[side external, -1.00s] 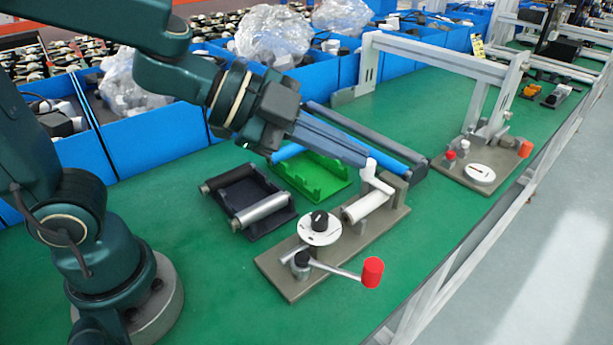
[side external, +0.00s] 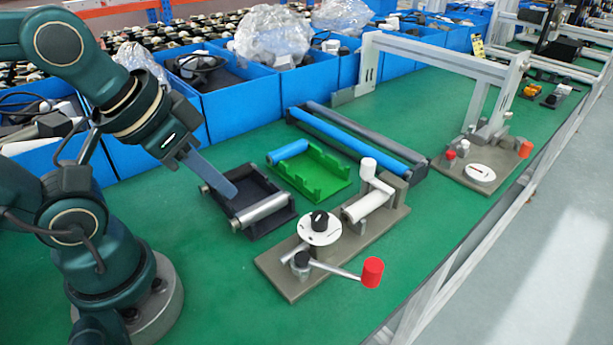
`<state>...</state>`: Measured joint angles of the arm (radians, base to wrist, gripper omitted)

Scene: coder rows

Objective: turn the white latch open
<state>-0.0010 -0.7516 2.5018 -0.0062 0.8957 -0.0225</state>
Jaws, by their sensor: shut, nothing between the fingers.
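The white latch (side external: 369,169) stands on the grey-brown base plate (side external: 385,226), at its far right end. It has an upright white knob and an arm reaching down beside a white roller (side external: 366,205). My gripper (side external: 229,190) is shut and empty. Its fingers point down over the black tray (side external: 265,217), well to the left of the latch and apart from it. I cannot tell whether the fingertips touch the tray. A white dial with a black knob (side external: 320,222) and a crank with a red handle (side external: 372,272) are on the same base plate.
A green tray (side external: 318,177) with a blue roller lies between the black tray and the latch. Long blue and dark rails (side external: 350,140) lie behind. Blue bins (side external: 240,108) line the back. The green table in front of the plate is clear.

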